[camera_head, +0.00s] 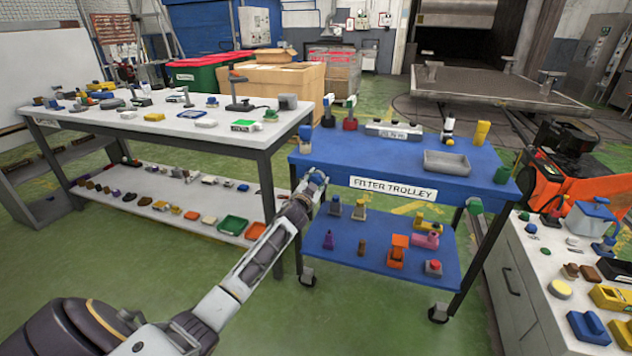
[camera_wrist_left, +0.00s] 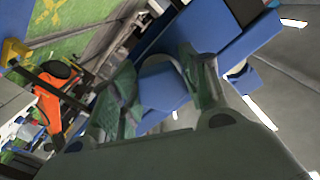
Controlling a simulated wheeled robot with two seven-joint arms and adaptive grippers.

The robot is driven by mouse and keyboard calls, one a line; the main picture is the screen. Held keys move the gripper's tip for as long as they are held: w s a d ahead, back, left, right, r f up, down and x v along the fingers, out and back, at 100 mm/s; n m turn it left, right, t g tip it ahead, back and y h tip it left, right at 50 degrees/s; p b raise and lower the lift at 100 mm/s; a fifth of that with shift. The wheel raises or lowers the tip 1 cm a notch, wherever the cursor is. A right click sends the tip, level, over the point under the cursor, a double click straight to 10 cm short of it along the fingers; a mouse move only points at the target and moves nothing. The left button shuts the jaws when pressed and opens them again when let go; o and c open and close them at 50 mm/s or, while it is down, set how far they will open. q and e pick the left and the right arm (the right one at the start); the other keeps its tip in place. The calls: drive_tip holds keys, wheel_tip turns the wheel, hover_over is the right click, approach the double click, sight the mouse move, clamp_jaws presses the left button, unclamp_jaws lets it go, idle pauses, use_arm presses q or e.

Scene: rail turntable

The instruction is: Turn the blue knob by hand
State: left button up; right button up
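My left gripper (camera_head: 316,178) is at the front left edge of the blue-topped trolley (camera_head: 400,165), its arm coming in from the lower left. In the left wrist view, the two greenish fingers of my left gripper (camera_wrist_left: 160,75) stand apart. A rounded blue piece (camera_wrist_left: 160,88), which may be the blue knob, shows between them. I cannot tell whether the fingers touch it. In the head view the gripper hides most of that spot. My right gripper is in neither view.
A grey tray (camera_head: 447,163) and several small objects stand on the trolley, with more on its lower shelf (camera_head: 375,262). A long white table (camera_head: 165,125) stands left. A cluttered cabinet (camera_head: 520,290) stands right. Green floor is clear in front.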

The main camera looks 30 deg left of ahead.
use_arm(q)
drive_tip(key=shift+c, duration=0.8)
drive_tip(key=shift+m, duration=0.3)
